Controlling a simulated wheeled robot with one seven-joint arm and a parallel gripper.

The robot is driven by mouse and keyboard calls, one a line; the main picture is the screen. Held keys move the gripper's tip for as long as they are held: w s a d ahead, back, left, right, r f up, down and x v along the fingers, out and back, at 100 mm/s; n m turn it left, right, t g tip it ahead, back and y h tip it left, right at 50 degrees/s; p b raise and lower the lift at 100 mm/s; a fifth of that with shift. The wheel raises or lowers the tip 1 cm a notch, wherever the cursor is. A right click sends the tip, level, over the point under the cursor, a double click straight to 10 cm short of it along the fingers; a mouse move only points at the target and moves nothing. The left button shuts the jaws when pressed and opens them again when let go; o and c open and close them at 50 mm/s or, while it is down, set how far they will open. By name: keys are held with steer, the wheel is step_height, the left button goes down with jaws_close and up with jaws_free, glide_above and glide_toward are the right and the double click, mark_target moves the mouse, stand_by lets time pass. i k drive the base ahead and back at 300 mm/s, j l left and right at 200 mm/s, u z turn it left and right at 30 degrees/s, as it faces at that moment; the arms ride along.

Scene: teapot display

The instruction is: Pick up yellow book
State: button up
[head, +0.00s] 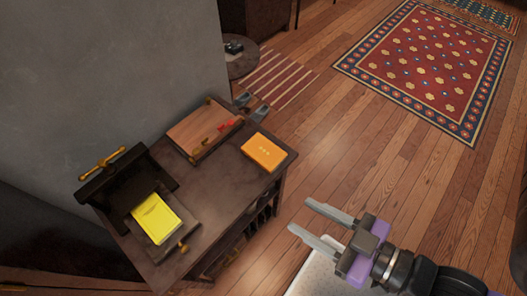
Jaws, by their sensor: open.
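The yellow book (156,218) lies flat on the bed of a dark press with a brass handle (102,165), at the left end of a dark wooden cabinet (221,196). Its whole top face shows. My gripper (298,216) is open and empty, with its two fingers pointing left. It is to the right of the cabinet, apart from the yellow book.
An orange book or box (264,152) lies at the cabinet's right end. A wooden board with brass and red parts (205,132) lies at its back. A grey wall (100,75) stands behind. The wooden floor to the right is mostly clear, with a patterned rug (430,65).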

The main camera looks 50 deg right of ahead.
mark_target(154, 216)
steer(key=k+j, duration=0.1)
steer(key=j, duration=0.35)
steer(key=k+j+z, duration=0.1)
steer(key=j, duration=0.3)
steer(key=k+j, duration=0.2)
steer(key=j, duration=0.2)
steer(key=i+j+z, duration=0.05)
